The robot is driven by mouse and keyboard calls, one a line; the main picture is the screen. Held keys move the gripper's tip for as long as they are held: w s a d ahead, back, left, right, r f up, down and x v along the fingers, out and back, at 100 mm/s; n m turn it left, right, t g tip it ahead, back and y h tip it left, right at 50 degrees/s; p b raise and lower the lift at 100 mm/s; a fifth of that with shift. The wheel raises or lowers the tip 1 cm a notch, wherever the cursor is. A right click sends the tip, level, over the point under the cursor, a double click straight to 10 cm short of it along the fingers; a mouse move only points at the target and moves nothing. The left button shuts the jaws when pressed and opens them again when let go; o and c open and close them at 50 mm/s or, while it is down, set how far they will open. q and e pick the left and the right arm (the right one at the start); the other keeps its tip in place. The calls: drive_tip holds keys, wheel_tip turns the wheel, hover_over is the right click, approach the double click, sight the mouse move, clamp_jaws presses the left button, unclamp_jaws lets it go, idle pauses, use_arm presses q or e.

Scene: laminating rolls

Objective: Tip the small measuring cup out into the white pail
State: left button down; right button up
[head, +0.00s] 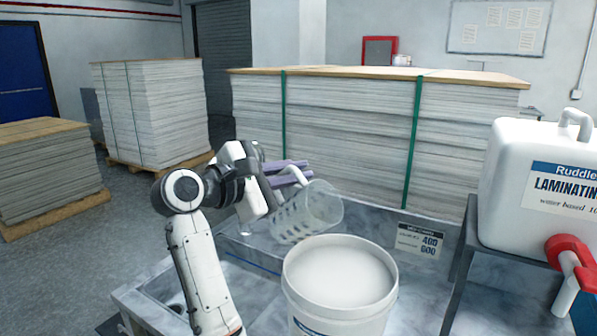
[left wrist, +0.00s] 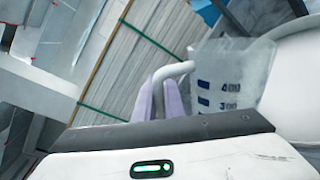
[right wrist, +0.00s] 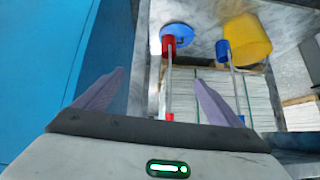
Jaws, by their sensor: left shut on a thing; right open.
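The clear measuring cup (head: 312,212), with dark scale marks, is held tilted above and just behind the white pail's left rim. Its wide end leans to the right. My left gripper (head: 288,174) is shut on its pale handle (left wrist: 176,70). The cup (left wrist: 230,75) shows its 400 and 300 marks in the left wrist view. I cannot tell whether anything is in it. The white pail (head: 338,312) stands upright on the bench, with a smooth white surface inside its rim. My right gripper (right wrist: 158,90) is open and empty, away from both.
A white laminating jug (head: 540,185) with a red tap (head: 567,250) stands on a raised stand at right. A sign card (head: 419,242) is behind the pail. Board stacks (head: 330,125) fill the back. The right wrist view shows a yellow container (right wrist: 247,40) and a blue disc (right wrist: 177,38).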

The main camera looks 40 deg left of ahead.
idle(0.4)
use_arm(q)
drive_tip(key=shift+s+a+r+n+h, duration=0.1)
drive_tip(key=shift+a+r+n+h, duration=0.15)
drive_tip(key=shift+n, duration=0.4)
drive_tip(key=shift+a+r+n+h, duration=0.15)
drive_tip(key=shift+a+n, duration=0.2)
drive_tip(key=shift+n, duration=0.3)
drive_tip(key=shift+f, duration=0.1)
drive_tip(key=n, duration=0.1)
drive_tip(key=n+t, duration=0.1)
drive_tip(key=shift+a+f+n, duration=0.1)
drive_tip(key=shift+f+n, duration=0.15)
drive_tip(key=shift+n, duration=0.15)
drive_tip(key=shift+r, duration=3)
